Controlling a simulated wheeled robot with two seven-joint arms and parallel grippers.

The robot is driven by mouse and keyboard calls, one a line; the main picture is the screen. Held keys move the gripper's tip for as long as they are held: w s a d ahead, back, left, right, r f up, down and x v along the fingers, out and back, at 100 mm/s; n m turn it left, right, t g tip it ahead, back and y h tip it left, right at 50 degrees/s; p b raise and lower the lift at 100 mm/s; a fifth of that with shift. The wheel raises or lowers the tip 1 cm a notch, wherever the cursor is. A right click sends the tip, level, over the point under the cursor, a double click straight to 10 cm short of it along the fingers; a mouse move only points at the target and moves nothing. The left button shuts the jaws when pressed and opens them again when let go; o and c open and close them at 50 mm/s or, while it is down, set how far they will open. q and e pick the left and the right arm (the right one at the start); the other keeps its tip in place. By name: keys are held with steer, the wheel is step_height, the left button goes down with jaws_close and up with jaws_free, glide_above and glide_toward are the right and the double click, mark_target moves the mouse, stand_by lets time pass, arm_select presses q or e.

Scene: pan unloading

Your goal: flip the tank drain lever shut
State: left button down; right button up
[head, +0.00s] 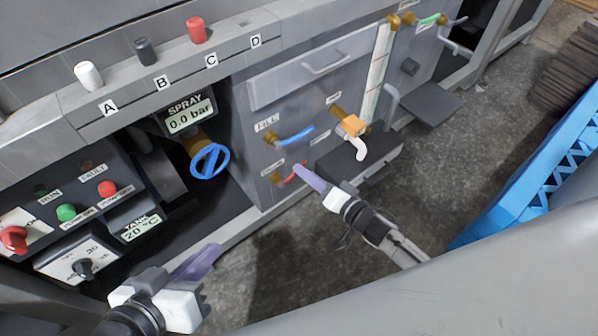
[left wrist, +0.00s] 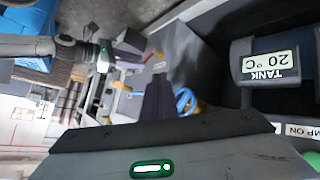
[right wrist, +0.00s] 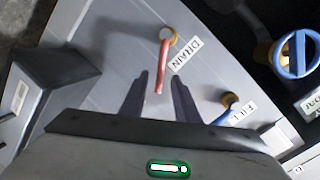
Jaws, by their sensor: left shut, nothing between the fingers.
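The tank drain lever is a red handle (head: 293,179) on a brass fitting, low on the grey panel; it points right in the head view. In the right wrist view the red handle (right wrist: 163,68) hangs from its pivot beside the DRAIN label. My right gripper (head: 299,169) is at the lever. In the right wrist view its fingers (right wrist: 160,78) are apart, with the handle's free end showing between them; contact cannot be told. My left gripper (head: 214,250) is shut and empty, low at the front, away from the lever. Its closed fingers also show in the left wrist view (left wrist: 158,82).
The blue fill lever (head: 296,136) is just above the drain lever. An orange valve with a white spout (head: 360,147) is to the right, above a dark box. A blue spray handwheel (head: 209,161) is to the left. A blue frame (head: 530,165) stands at right; floor between is clear.

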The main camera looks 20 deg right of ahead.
mark_target(294, 174)
arm_select(q)
steer(key=shift+d+r+t+h+b, duration=0.3)
steer(key=shift+d+r+h+b, duration=0.15)
steer(key=shift+r+b, duration=0.3)
arm_select(e)
steer(key=shift+x, duration=2)
jaws_close()
